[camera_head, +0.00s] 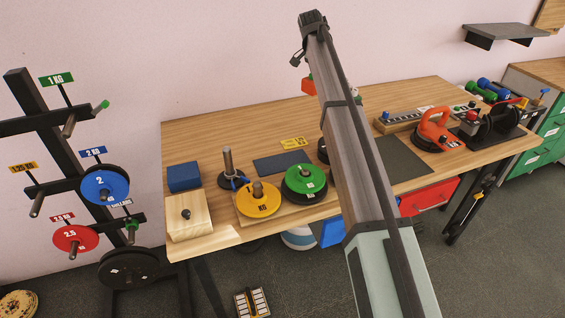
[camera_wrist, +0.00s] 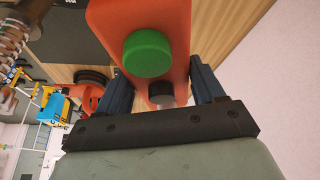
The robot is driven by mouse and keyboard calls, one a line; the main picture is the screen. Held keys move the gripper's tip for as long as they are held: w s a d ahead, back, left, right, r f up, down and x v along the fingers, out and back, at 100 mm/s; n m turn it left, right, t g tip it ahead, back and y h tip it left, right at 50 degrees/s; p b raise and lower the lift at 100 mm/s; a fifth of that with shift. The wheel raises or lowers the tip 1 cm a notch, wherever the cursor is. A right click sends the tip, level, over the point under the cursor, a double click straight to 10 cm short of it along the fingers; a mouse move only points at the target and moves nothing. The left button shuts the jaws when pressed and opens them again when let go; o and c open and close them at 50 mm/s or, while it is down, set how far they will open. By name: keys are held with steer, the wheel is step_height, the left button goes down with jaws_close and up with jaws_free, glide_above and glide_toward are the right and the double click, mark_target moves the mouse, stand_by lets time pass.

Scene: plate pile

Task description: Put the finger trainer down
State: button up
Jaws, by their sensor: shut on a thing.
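The finger trainer (camera_wrist: 170,20), as I take it, is an orange-red body with a large green round button and a small black knob. It sits between the two dark fingers of my gripper (camera_wrist: 162,92) in the wrist view. The fingers are shut on its sides. In the head view an orange-red part of the finger trainer (camera_head: 308,86) shows just left of my arm, near the table's back edge. My arm hides the rest of it and the gripper there. I cannot tell how high it is above the table.
The wooden table (camera_head: 215,122) holds a yellow disc (camera_head: 258,203), a green disc (camera_head: 304,184), a blue block (camera_head: 184,177) and a wooden box (camera_head: 189,218). A dark mat (camera_head: 403,162) right of my arm looks bare. An orange handled device (camera_head: 434,130) stands farther right.

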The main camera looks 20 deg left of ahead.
steer(key=s+a+f+m, duration=0.1)
steer(key=s+a+f, duration=0.15)
steer(key=s, duration=0.25)
steer(key=s+a+f, duration=0.1)
steer(key=s+f, duration=0.3)
steer(key=s, duration=0.2)
steer(key=m+g+h, duration=0.1)
steer(key=m, duration=0.2)
glide_above(288, 160)
steer(key=s+a, duration=0.1)
steer(key=s, duration=0.1)
steer(key=shift+w+a+f, duration=0.1)
steer(key=shift+f, duration=3)
steer(key=shift+w+a+f, duration=0.1)
steer(key=shift+f, duration=3)
steer(key=o, duration=1.3)
steer(key=shift+f, duration=0.1)
steer(key=v, duration=1.2)
steer(key=shift+a, duration=0.15)
